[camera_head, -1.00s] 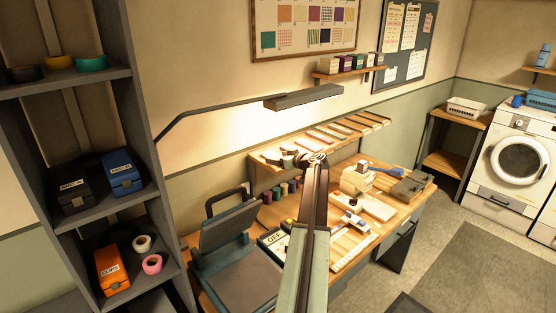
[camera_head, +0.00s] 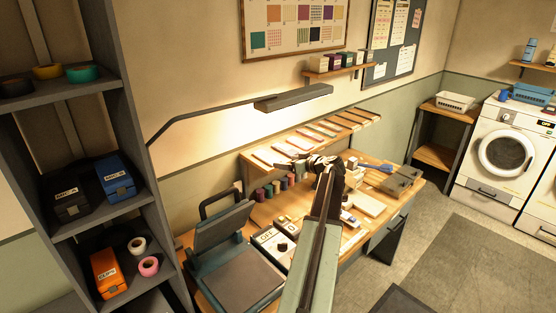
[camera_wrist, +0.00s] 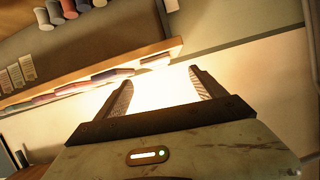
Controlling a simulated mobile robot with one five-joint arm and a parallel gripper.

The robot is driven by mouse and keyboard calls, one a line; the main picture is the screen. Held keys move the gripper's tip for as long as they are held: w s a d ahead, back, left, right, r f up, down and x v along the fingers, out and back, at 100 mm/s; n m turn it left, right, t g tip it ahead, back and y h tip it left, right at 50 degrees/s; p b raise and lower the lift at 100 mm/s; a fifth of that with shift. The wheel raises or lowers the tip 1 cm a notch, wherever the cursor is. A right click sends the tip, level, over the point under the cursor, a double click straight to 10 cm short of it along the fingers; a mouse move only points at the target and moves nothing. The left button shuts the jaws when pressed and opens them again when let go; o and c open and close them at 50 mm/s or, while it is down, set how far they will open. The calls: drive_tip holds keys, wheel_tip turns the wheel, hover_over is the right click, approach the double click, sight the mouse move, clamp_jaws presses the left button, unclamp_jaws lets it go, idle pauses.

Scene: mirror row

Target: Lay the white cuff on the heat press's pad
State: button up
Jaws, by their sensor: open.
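A white cuff (camera_head: 137,245), ring-shaped, sits on the lower shelf of the dark rack at the left, just behind a pink cuff (camera_head: 149,266). The heat press (camera_head: 222,233) stands on the near left part of the workbench with its lid raised. Its flat grey pad (camera_head: 238,281) is bare in the part I see. My gripper (camera_head: 312,162) is raised over the bench, far to the right of the white cuff. In the wrist view my gripper (camera_wrist: 164,88) is open and empty, its two fingers apart against the bright wall. The white cuff and press are outside that view.
An orange box (camera_head: 109,271) stands left of the cuffs, with rack uprights (camera_head: 150,150) close by. A lamp (camera_head: 293,98) overhangs the bench. Floor at the right (camera_head: 450,240) is clear.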

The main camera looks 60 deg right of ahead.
wheel_tip(320, 180, down, 4)
drive_tip(key=s+d+g+y+p, duration=0.1)
drive_tip(key=g+p, duration=0.1)
drive_tip(key=g, duration=0.1)
drive_tip(key=g+y+p, duration=0.2)
drive_tip(key=g+p, duration=0.4)
drive_tip(key=p, duration=1.2)
approach(277, 159)
drive_tip(key=shift+n, duration=0.3)
drive_tip(key=w+f+b, duration=0.1)
drive_tip(key=f+b, duration=0.1)
drive_tip(key=a+f+b, duration=0.1)
drive_tip(key=f+b, duration=0.2)
drive_tip(key=w+f+b, duration=0.1)
drive_tip(key=f+b, duration=0.1)
drive_tip(key=b, duration=0.1)
drive_tip(key=shift+w+a+f, duration=0.15)
drive_tip(key=shift+w+f, duration=0.15)
drive_tip(key=shift+f, duration=0.1)
drive_tip(key=shift+r, duration=0.2)
drive_tip(key=c, duration=1.6)
